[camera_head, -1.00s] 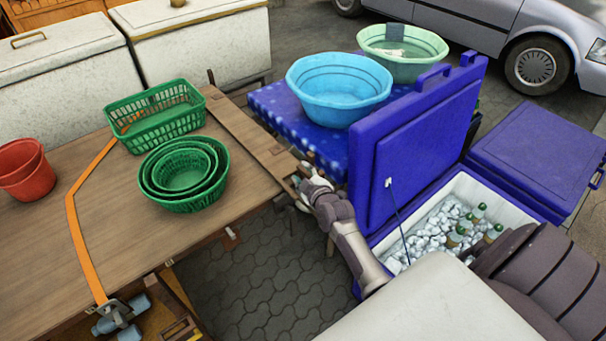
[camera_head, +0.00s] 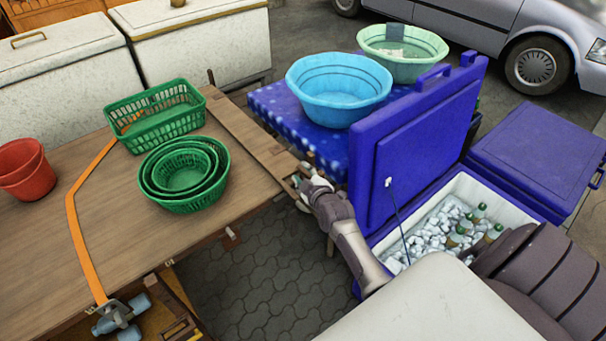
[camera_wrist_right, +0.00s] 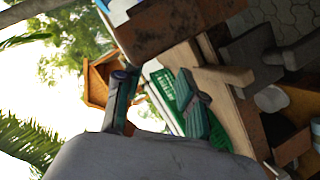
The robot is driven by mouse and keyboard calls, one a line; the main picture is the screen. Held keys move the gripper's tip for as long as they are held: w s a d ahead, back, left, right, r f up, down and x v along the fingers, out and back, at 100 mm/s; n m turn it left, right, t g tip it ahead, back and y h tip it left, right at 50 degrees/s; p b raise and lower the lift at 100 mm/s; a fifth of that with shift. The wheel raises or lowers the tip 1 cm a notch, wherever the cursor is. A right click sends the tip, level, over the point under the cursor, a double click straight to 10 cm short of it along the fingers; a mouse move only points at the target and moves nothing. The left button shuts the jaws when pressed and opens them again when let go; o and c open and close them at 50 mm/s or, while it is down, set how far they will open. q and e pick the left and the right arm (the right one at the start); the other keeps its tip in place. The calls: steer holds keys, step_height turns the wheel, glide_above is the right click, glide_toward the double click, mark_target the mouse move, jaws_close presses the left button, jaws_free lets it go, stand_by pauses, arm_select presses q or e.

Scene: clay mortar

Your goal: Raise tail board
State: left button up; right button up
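The tail board (camera_head: 245,130) appears as a long wooden plank along the right edge of the wooden cart bed (camera_head: 110,225) in the head view. It looks roughly level with the bed. My right gripper (camera_head: 302,184) is at the plank's near right end; its fingers are small and partly hidden there. In the right wrist view my right gripper (camera_wrist_right: 155,90) shows two fingers spread apart with nothing clearly between them. A brown wooden board (camera_wrist_right: 165,28) lies just beyond the fingertips; contact is unclear. My left gripper is out of view.
A blue cooler lid (camera_head: 420,150) stands upright close right of my right arm. A blue basin (camera_head: 338,85) is behind.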

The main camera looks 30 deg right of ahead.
steer(key=shift+s, duration=0.25)
steer(key=v, duration=1.1)
steer(key=shift+s, duration=0.3)
steer(key=shift+a+r, duration=0.1)
